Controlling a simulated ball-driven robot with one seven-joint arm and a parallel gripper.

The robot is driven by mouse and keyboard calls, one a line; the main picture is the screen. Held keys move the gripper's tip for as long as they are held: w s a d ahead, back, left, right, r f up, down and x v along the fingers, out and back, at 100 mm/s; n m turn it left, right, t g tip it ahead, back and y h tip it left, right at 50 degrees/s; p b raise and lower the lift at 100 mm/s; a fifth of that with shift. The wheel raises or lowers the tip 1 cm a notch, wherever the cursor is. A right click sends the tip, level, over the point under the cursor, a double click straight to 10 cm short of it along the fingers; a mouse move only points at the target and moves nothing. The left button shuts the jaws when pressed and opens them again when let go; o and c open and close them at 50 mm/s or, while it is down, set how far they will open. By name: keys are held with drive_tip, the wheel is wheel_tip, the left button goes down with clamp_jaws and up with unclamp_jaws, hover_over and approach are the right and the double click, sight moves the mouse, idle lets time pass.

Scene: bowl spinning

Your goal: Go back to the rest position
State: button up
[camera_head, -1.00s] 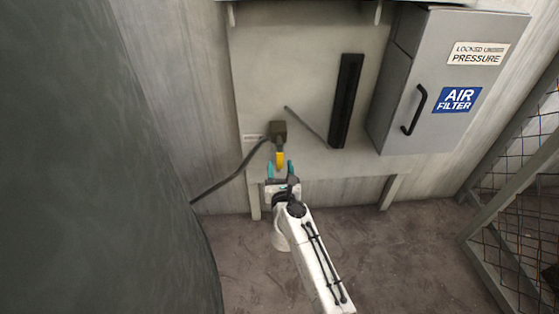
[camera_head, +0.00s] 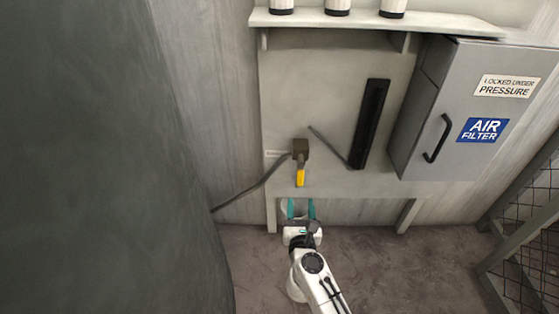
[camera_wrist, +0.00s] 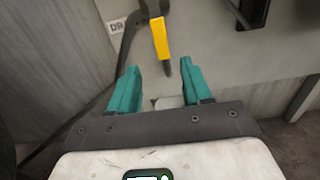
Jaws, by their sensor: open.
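My gripper (camera_head: 302,209) is open, its two teal fingers spread with nothing between them. In the head view it is below a yellow handle (camera_head: 300,178) that hangs from a dark box on the wall panel (camera_head: 340,60). In the wrist view the yellow handle (camera_wrist: 160,38) is ahead of my gripper (camera_wrist: 158,85) and apart from the fingers. The handle points downward.
A grey air filter cabinet (camera_head: 470,105) juts out at the right. A shelf (camera_head: 370,23) with several white cylinders is above. A large dark curved surface (camera_head: 90,150) fills the left. A mesh fence (camera_head: 530,235) stands at the lower right. The floor (camera_head: 400,270) is bare.

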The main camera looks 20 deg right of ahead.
drive_tip(key=s+a+n+g+y, duration=0.25)
drive_tip(key=s+n+y, duration=0.3)
drive_tip(key=n, duration=0.75)
drive_tip(key=s+a+n+g+y, duration=0.25)
drive_tip(key=s+n+y, duration=0.35)
drive_tip(key=n, duration=0.8)
drive_tip(key=s+d+f+n+g+h, duration=0.15)
drive_tip(key=s+d+n+g, duration=0.25)
drive_tip(key=s, duration=0.4)
drive_tip(key=s+d+f+n+g+h, duration=0.1)
drive_tip(key=s+d+n+g+h, duration=0.2)
drive_tip(key=s, duration=0.6)
drive_tip(key=s+d+f+n+g+h, duration=0.1)
drive_tip(key=s+d+n+g, duration=0.35)
drive_tip(key=s, duration=0.35)
wheel_tip(320, 180, up, 28)
drive_tip(key=s+p, duration=0.2)
drive_tip(key=p, duration=2.6)
drive_tip(key=shift+d+r+n+h, duration=0.2)
drive_tip(key=shift+n+h, duration=0.1)
drive_tip(key=shift+n, duration=0.15)
